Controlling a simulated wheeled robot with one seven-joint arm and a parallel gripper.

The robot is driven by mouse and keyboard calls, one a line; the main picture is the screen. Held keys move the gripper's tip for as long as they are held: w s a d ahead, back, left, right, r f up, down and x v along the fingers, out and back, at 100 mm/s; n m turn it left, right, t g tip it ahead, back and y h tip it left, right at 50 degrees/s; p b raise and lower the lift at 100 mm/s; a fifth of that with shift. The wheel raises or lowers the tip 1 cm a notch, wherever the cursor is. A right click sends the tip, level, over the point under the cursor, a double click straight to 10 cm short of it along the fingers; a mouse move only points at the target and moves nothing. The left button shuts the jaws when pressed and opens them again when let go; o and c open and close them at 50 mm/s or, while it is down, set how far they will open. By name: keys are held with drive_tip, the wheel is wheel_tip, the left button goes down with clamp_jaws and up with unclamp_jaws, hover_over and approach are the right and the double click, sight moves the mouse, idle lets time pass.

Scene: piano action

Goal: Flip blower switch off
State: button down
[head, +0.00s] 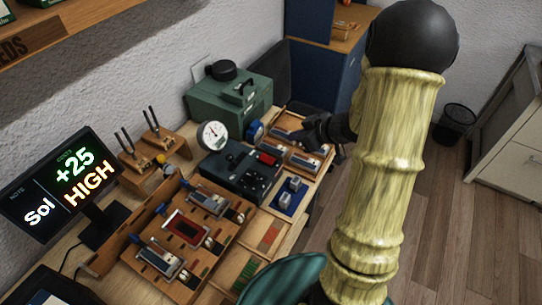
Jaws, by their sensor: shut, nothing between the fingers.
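A green box (228,108) with a black round cap and a dark handle stands against the wall at the back of the bench; it may be the blower. A dark blue box (228,172) with a round white gauge (213,135) stands in front of it, with small dark and red parts on its right side. I cannot make out which part is the blower switch or its position. My gripper (303,137) is black and shut, with nothing held. It is right of the gauge, over or beside a wooden tray (282,117); contact is unclear.
Two tuning forks (153,121) on wooden blocks stand at the left. A screen (62,190) reads "Sol +25 HIGH". A wooden board (150,222) with metal reed-like parts lies in front. A blue pad (289,204) holds small grey blocks. Floor (440,220) is open at right.

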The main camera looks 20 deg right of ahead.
drive_tip(key=shift+s+a+f+n+g+y, duration=0.15)
drive_tip(key=shift+s+f+n+g+y, duration=0.15)
drive_tip(key=shift+s+f+y, duration=0.2)
approach(262, 154)
drive_tip(key=w+a, duration=0.2)
drive_tip(key=shift+w+a+r, duration=0.25)
drive_tip(key=shift+w+r, duration=0.1)
drive_tip(key=shift+r, duration=0.05)
drive_tip(key=f, duration=0.3)
drive_tip(key=shift+w+a+f, duration=0.15)
drive_tip(key=shift+w+a, duration=0.1)
drive_tip(key=shift+w, duration=0.05)
drive_tip(key=shift+f, duration=0.5)
